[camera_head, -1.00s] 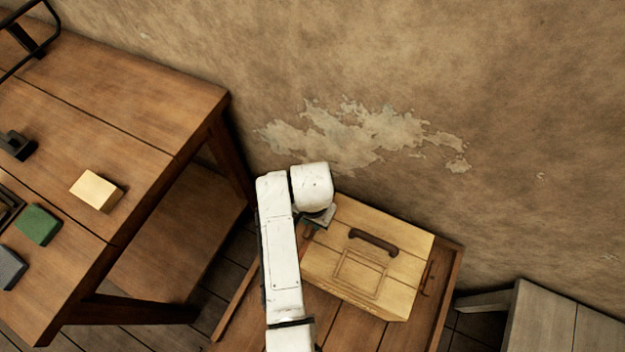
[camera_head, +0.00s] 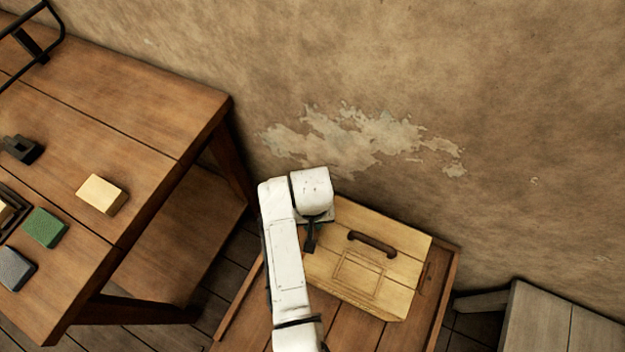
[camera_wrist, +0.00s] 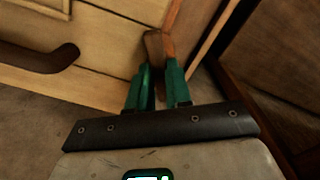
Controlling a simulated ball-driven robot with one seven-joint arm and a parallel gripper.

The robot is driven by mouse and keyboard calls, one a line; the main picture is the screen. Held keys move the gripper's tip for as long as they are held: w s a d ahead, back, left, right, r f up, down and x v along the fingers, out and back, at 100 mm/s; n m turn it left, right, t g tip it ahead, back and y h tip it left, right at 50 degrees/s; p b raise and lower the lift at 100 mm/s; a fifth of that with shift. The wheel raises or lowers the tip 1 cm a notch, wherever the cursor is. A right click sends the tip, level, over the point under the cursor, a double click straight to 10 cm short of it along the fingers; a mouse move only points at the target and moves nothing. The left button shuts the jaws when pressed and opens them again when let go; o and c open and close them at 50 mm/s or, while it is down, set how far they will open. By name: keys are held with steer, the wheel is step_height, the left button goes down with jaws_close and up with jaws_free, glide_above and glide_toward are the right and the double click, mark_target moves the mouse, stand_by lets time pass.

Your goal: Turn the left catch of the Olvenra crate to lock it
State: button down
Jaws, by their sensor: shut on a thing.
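The Olvenra crate (camera_head: 407,244) is a pale wooden box with a dark brown handle (camera_head: 371,243) on top. In the wrist view the crate's planks (camera_wrist: 110,84) and part of the handle (camera_wrist: 38,57) show. My gripper (camera_wrist: 160,70) has green fingers close together at the crate's edge, shut on a small brown wooden catch (camera_wrist: 153,44). The catch stands up between and just beyond the fingertips; its lower part is hidden. In the head view my gripper (camera_head: 310,240) is at the crate's left end, where my arm hides the catch.
The crate rests on a low brown wooden stand (camera_head: 345,330) against the wall. A large wooden table (camera_head: 150,130) at the left holds a yellow block (camera_head: 101,194), a green block (camera_head: 45,228) and a grey block (camera_head: 17,269). A grey bench (camera_head: 560,320) is at the right.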

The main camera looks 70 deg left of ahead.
steer(key=n, duration=0.5)
steer(key=shift+n+p, duration=0.3)
steer(key=shift+p, duration=0.1)
steer(key=n, duration=0.5)
steer(key=shift+n, duration=0.3)
steer(key=c, duration=1)
jaws_free()
steer(key=shift+c, duration=0.2)
steer(key=shift+r, duration=0.1)
step_height(320, 180, up, 11)
steer(key=shift+f+p, duration=0.2)
steer(key=shift+p, duration=0.15)
